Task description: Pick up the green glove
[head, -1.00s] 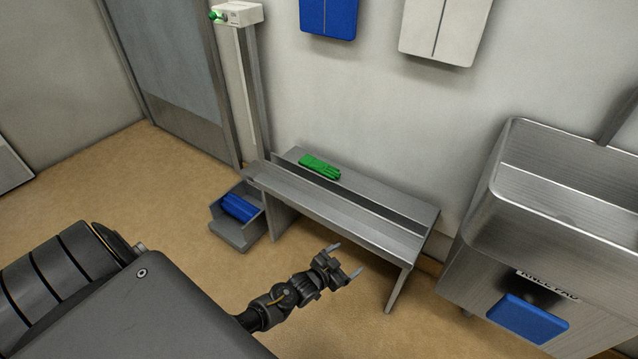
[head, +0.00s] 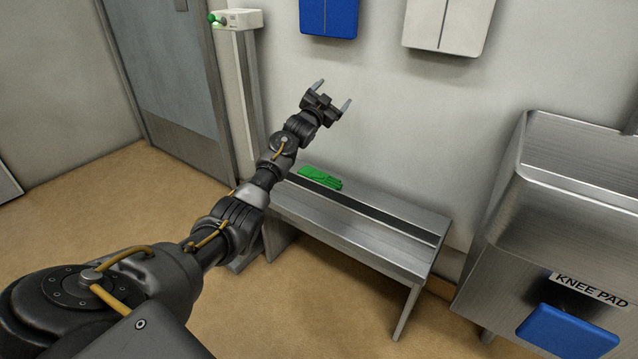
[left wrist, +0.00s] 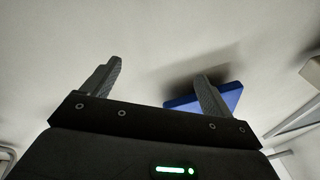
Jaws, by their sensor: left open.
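The green glove (head: 320,178) lies flat on the back part of the metal bench (head: 350,228), near its left end. My left gripper (head: 333,94) is open and empty. In the head view it shows above the glove, in front of the wall. In the left wrist view its two fingers (left wrist: 158,88) are apart with nothing between them, and the glove does not show there. My right gripper is in neither view.
A metal sink (head: 545,200) with a blue knee pad (head: 567,331) stands right of the bench. A blue dispenser (head: 329,15) and a white dispenser (head: 447,24) hang on the wall. A post with a white box (head: 236,18) stands left.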

